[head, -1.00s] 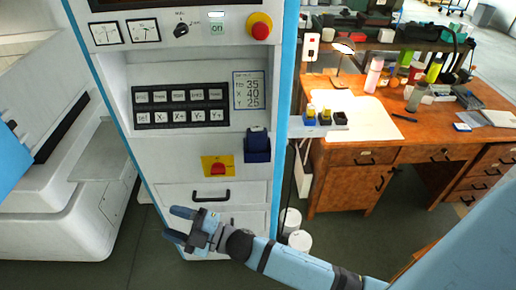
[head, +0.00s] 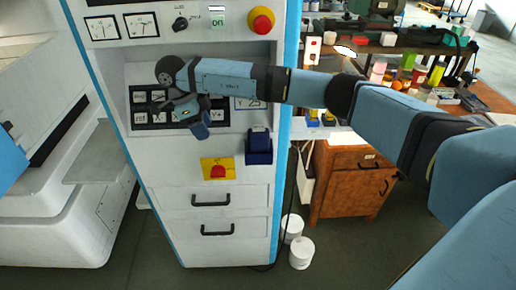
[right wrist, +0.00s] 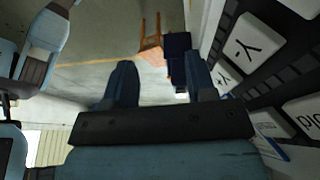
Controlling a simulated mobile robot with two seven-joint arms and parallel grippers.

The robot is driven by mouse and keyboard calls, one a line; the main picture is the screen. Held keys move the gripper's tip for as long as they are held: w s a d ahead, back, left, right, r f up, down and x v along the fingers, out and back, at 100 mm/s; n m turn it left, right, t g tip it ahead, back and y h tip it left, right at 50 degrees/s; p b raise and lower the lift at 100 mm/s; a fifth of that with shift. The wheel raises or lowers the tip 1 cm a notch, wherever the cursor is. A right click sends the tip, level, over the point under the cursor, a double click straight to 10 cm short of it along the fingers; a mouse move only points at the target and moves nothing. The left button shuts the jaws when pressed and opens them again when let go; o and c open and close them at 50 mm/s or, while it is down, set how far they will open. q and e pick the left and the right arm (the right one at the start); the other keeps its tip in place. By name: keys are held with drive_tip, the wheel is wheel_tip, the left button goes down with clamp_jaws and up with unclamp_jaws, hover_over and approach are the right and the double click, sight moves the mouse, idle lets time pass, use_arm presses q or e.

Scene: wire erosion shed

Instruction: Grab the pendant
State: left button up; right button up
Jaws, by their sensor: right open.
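The pendant is most likely the dark blue block (head: 258,141) seated in a blue holder (head: 258,157) on the front of the white cabinet, right of centre in the head view. A dark blue shape, likely the same block and holder, shows beyond the fingers in the right wrist view (right wrist: 178,47). My right gripper (head: 197,122) is open and empty in front of the keypad, to the left of the pendant and a little above it. It is apart from the pendant. My left gripper is not in view.
The cabinet carries a black keypad (head: 152,118), a red knob on a yellow plate (head: 217,170) below, and a red button (head: 261,20) above. Two white buckets (head: 301,253) stand at its right foot. A wooden desk (head: 350,185) stands to the right, partly behind my arm.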

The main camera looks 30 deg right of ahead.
drive_tip(key=d+r+h, duration=0.1)
drive_tip(key=d+r, duration=0.1)
drive_tip(key=d, duration=0.1)
drive_tip(key=p, duration=0.2)
approach(258, 127)
drive_tip(key=x, duration=0.5)
drive_tip(key=shift+s+f, duration=0.1)
drive_tip(key=shift+x, duration=2.55)
clamp_jaws()
